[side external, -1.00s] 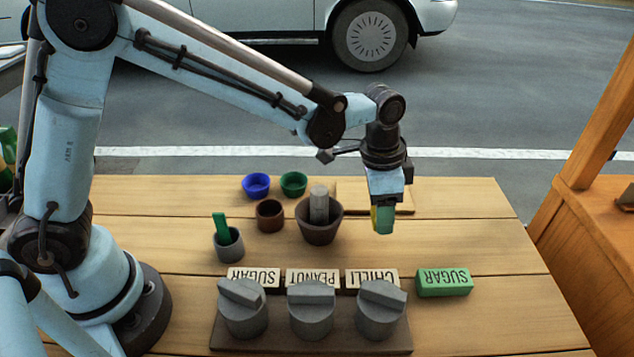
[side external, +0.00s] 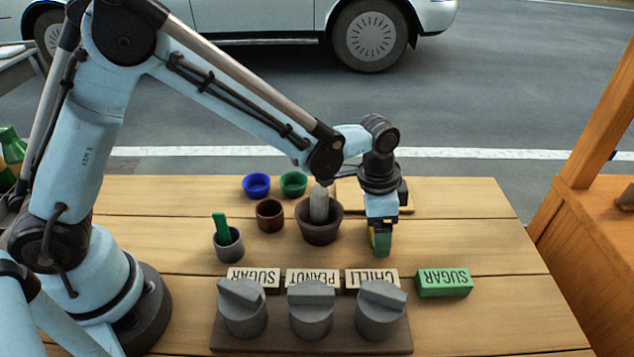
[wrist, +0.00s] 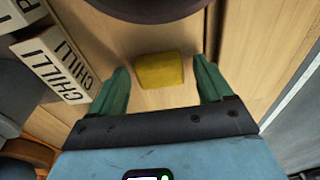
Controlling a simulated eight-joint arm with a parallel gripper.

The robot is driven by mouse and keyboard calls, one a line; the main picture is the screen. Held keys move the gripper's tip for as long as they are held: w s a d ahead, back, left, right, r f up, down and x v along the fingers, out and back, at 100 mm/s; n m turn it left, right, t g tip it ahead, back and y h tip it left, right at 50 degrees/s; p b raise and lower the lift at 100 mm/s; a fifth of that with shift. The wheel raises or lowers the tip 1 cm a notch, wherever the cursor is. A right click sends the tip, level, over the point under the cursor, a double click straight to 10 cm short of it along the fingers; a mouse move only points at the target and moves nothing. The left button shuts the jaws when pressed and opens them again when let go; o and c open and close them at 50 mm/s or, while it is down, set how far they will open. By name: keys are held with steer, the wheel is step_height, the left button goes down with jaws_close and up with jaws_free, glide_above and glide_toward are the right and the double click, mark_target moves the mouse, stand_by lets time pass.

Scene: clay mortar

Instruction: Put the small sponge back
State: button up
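The small yellow sponge (wrist: 160,70) lies between and just beyond the green fingertips of my gripper (wrist: 162,72) in the wrist view, with a gap on either side. The gripper is open. In the side view my gripper (side external: 380,245) points down, low over the table, right of the mortar. A little yellow of the sponge (side external: 371,239) shows beside a green finger there. The fingers hide most of it, so I cannot tell whether it rests fully on the table.
The brown mortar (side external: 320,232) with its grey pestle stands left of my gripper. Small cups (side external: 270,217) stand left. Table space at right is clear.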

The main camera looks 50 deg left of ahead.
mark_target(370, 230)
step_height(370, 230, up, 12)
steer(key=s+a, duration=0.1)
steer(key=s+a+n+t, duration=0.3)
steer(key=s+a, duration=0.3)
steer(key=a, duration=0.2)
steer(key=s+a+r+n+t+y, duration=0.1)
steer(key=s+a+n+t, duration=0.2)
steer(key=s+a+n, duration=0.2)
steer(key=a+n, duration=0.1)
steer(key=a, duration=0.2)
steer(key=shift+s+a+r, duration=0.2)
steer(key=shift+s+a, duration=0.05)
steer(key=shift+s, duration=0.1)
